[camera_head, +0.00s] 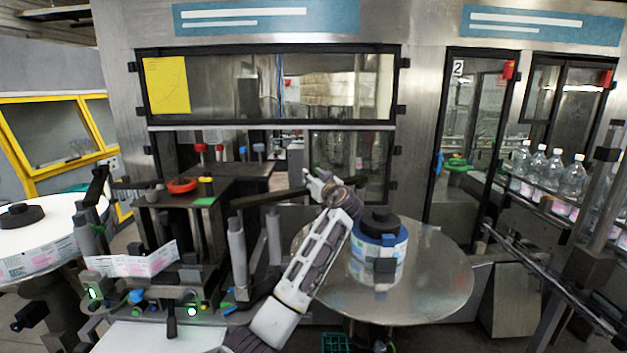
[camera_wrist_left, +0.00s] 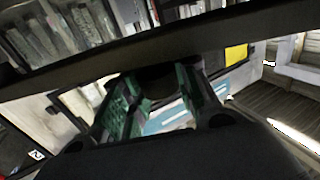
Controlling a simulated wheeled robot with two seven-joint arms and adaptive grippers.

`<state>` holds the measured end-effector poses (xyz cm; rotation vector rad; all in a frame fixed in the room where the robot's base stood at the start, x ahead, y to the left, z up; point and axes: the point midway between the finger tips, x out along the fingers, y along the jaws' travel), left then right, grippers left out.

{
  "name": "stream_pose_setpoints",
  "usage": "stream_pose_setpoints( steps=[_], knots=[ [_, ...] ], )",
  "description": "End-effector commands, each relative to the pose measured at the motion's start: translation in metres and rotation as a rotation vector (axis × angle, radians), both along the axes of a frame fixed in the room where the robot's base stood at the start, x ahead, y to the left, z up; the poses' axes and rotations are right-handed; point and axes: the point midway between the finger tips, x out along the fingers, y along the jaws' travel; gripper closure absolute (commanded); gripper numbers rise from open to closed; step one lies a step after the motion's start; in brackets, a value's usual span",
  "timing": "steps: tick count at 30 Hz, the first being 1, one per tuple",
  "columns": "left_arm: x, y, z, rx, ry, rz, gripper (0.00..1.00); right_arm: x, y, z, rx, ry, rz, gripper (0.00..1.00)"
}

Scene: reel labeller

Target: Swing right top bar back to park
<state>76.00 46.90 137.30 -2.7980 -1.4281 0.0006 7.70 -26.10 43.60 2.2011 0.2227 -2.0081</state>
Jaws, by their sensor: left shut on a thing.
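The right top bar (camera_head: 262,199) is a dark flat arm. It reaches rightward from the top of a grey post in the middle of the labeller, at the height of my left gripper. My left gripper (camera_head: 318,184) is at the bar's outer part, left of and above the right reel. In the left wrist view the bar (camera_wrist_left: 235,28) crosses the top of the picture. A dark round knob (camera_wrist_left: 155,80) under it sits between the green-padded fingers of my left gripper (camera_wrist_left: 158,100), which are shut on it. The exact contact is partly hidden. My right gripper is not in view.
Grey posts (camera_head: 237,250) stand left of my forearm. Bottles (camera_head: 560,175) line a conveyor at right.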

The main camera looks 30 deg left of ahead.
Motion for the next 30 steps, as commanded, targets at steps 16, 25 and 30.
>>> stream_pose_setpoints(
  steps=[16, 25, 30],
  knots=[
    [0.012, 0.027, -0.002, -0.001, -0.002, 0.115, 1.00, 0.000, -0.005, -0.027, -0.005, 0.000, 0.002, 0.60],
    [0.020, 0.048, -0.001, 0.000, -0.001, 0.205, 1.00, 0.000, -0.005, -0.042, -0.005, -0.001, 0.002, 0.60],
    [0.023, 0.060, -0.001, 0.000, -0.001, 0.254, 1.00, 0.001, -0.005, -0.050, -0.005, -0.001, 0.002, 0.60]
  ],
)
